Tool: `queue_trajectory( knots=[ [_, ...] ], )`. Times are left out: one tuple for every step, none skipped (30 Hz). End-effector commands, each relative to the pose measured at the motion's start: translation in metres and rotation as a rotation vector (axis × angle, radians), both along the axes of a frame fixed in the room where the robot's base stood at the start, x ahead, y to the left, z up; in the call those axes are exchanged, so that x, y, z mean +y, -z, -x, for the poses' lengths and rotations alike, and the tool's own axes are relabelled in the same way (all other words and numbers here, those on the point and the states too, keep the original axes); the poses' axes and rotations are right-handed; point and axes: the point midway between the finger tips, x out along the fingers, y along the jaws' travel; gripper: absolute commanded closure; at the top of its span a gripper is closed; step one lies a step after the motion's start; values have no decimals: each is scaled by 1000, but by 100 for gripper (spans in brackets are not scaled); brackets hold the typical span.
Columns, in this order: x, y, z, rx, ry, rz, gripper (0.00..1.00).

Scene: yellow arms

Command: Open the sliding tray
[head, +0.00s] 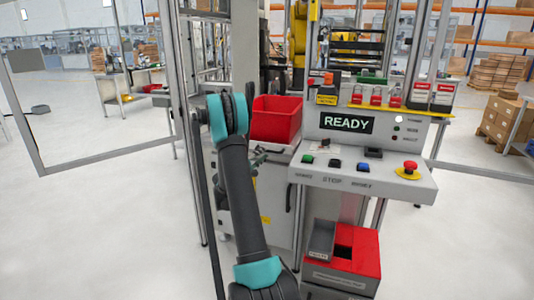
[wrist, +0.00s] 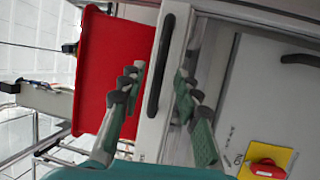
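The sliding tray's pale front (wrist: 176,45) shows in the wrist view, with a dark bar handle (wrist: 161,65) on it. My gripper (wrist: 158,88) is open, with one finger on each side of the handle's lower part in the picture. I cannot tell whether either finger touches the handle. A red bin (wrist: 112,60) sits beside the tray front, and the same red bin shows in the head view (head: 275,119). In the head view my gripper (head: 257,158) is partly hidden by my arm, close below the bin.
A control panel (head: 372,178) with buttons and a red emergency stop (head: 410,167) stands to the right. A red-topped box (head: 350,247) is below it. A cabinet door handle (wrist: 299,60) and a yellow plate with a red switch (wrist: 264,162) lie right in the wrist view.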

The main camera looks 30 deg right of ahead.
Motion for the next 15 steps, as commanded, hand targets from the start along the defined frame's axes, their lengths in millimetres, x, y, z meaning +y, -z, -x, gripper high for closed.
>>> queue_trajectory(
  knots=[
    [12, 2, 3, -1, -3, 0, 67],
    [18, 3, 4, 0, -4, 0, 67],
    [26, 4, 7, -1, -3, 0, 67],
    [32, 5, 9, -1, -3, 0, 67],
    [38, 7, 11, 0, -4, 0, 67],
    [44, 8, 13, -1, -3, 0, 67],
    [49, 9, 15, -1, -3, 0, 67],
    [54, 10, 16, -1, -3, 0, 67],
    [59, 11, 18, -1, -3, 0, 67],
    [63, 11, 19, 0, -2, 0, 67],
    [66, 12, 21, 0, -2, 0, 67],
    [70, 13, 21, 0, -2, 0, 67],
    [73, 13, 22, 0, -2, 0, 67],
    [74, 13, 23, 0, -2, 0, 67],
    [76, 14, 24, 0, -1, 0, 67]
  ],
)
